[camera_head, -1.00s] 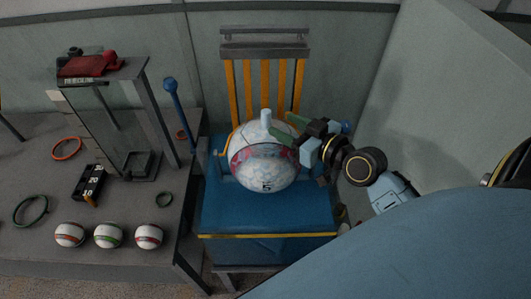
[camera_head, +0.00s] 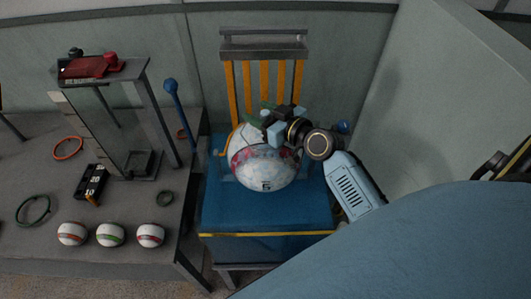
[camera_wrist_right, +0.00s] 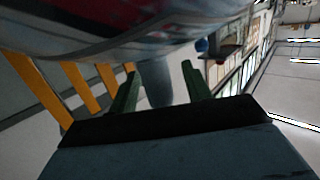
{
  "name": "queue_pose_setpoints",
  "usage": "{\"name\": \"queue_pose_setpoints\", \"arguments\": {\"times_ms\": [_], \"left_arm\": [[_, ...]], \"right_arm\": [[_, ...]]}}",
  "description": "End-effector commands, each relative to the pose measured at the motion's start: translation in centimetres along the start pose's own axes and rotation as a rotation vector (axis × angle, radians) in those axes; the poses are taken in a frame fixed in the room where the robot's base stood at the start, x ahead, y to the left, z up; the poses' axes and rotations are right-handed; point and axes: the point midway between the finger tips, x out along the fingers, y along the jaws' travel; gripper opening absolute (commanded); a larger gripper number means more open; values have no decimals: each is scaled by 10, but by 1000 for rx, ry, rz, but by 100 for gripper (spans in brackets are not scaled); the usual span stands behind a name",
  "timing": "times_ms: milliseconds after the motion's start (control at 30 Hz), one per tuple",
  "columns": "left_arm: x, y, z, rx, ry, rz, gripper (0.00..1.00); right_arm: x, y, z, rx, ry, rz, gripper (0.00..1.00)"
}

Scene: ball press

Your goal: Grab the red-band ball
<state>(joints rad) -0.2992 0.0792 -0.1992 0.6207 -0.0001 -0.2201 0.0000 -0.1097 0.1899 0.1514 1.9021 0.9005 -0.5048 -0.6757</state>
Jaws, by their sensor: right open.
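Three small white balls stand in a row on the grey table at left in the head view. The right one (camera_head: 150,235) has a red band, the middle one (camera_head: 110,235) a green band, the left one (camera_head: 72,233) an orange-red band. A large white ball (camera_head: 262,172) with a red-pink band sits on the blue stand. My right gripper (camera_head: 259,114) is open at its top. In the right wrist view, a grey-blue post (camera_wrist_right: 156,82) shows between the open green fingers (camera_wrist_right: 162,84); contact cannot be told. My left gripper is not in view.
The blue stand (camera_head: 225,212) has a yellow-slatted back (camera_head: 264,85). On the table are a press frame (camera_head: 160,110) with a red top part (camera_head: 90,67), a black number block (camera_head: 91,183) and several rings. A blue-knobbed lever (camera_head: 172,88) rises between table and stand.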

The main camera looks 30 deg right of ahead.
Motion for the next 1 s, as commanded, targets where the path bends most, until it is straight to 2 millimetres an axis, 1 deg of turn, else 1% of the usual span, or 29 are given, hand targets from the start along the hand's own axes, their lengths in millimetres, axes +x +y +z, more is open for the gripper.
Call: {"name": "queue_pose_setpoints", "arguments": {"times_ms": [67,167,433,467,867,1000], "left_arm": [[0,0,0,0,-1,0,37],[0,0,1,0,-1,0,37],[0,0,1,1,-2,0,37],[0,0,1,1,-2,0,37],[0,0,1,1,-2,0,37],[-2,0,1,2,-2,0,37]], "right_arm": [[0,0,0,0,0,0,49],[0,0,0,0,0,0,37],[0,0,0,0,0,0,2],[0,0,0,0,0,0,0],[0,0,-2,-1,4,1,0],[-1,0,-8,-2,6,1,0]]}}
